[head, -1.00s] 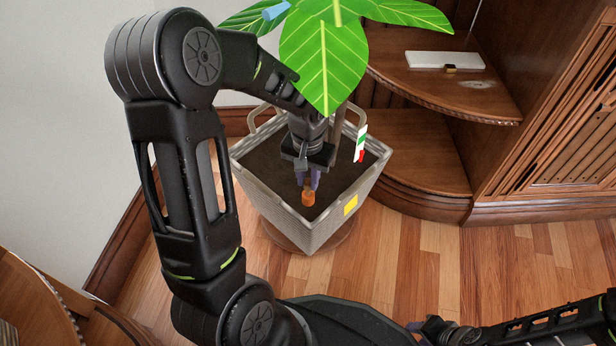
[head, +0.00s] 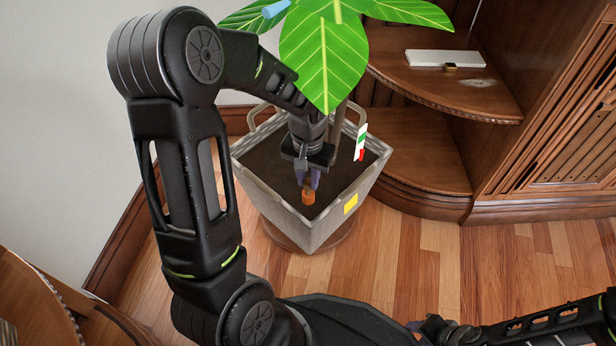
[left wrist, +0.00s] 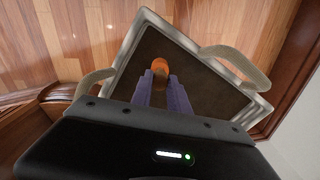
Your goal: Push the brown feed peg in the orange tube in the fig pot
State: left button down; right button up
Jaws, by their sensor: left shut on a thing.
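The fig pot (head: 262,202) is a grey woven planter with dark soil. The orange tube (head: 308,198) stands in the soil near the pot's front corner; it also shows in the left wrist view (left wrist: 160,64). My left gripper (head: 308,181) reaches down into the pot, its purple fingers directly above the tube. It is shut on the brown feed peg (left wrist: 160,76), which is small and mostly hidden between the fingertips at the tube's top. How deep the peg sits in the tube cannot be told. My right gripper (head: 428,328) is low at the bottom right, away from the pot.
Large green fig leaves (head: 322,55) hang over the pot and my left arm. A white-green-red marker (head: 360,142) stands at the pot's right side, and a yellow patch (head: 351,204) is on its front. Curved wooden shelves (head: 420,150) stand right. Wooden floor in front is clear.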

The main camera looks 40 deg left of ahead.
pick_arm(q)
jog(key=shift+f+b, duration=0.65)
jog(key=shift+f, duration=0.35)
dwell(1.2)
jog(key=c, duration=1.2)
grip_release()
jog(key=shift+o, duration=0.4)
jog(key=o, duration=0.4)
jog(key=shift+r, duration=0.15)
jog(key=shift+r+p, duration=2.6)
jog(key=shift+r, duration=0.3)
